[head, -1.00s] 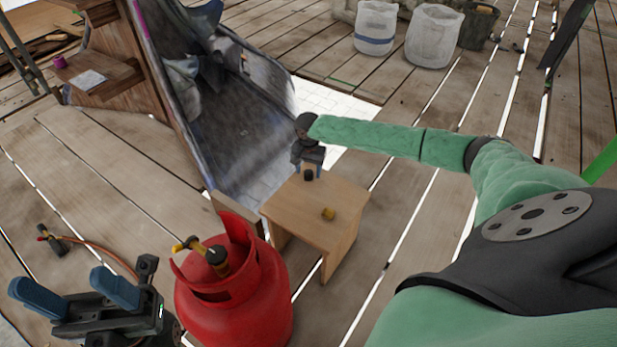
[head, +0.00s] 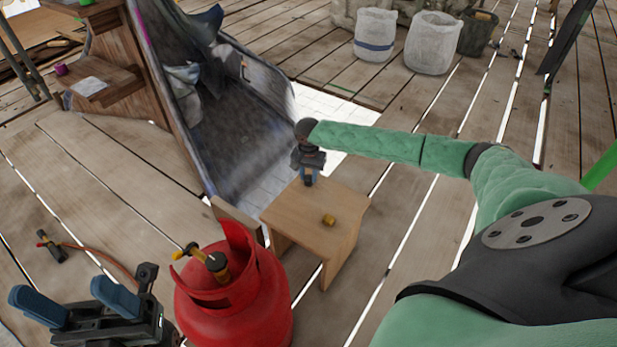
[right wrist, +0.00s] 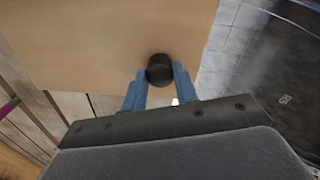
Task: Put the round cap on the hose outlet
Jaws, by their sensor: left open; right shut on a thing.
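A dark round cap (right wrist: 160,69) is between the blue fingertips of my right gripper (right wrist: 158,82) in the right wrist view, over the small wooden table (head: 283,207). In the head view, my right gripper (head: 309,178) is low at the table's far end, shut on that cap and mostly hiding it. A small brass-coloured piece (head: 328,219) lies nearer on the tabletop. The red gas cylinder (head: 240,300) has a brass valve (head: 190,250) with a dark knob; I cannot clearly tell the hose outlet. My left gripper (head: 56,288) is open and empty, left of the cylinder.
White buckets (head: 375,35) stand far back. A dark sloping panel (head: 230,140) rises behind the table. The tabletop's right part is clear.

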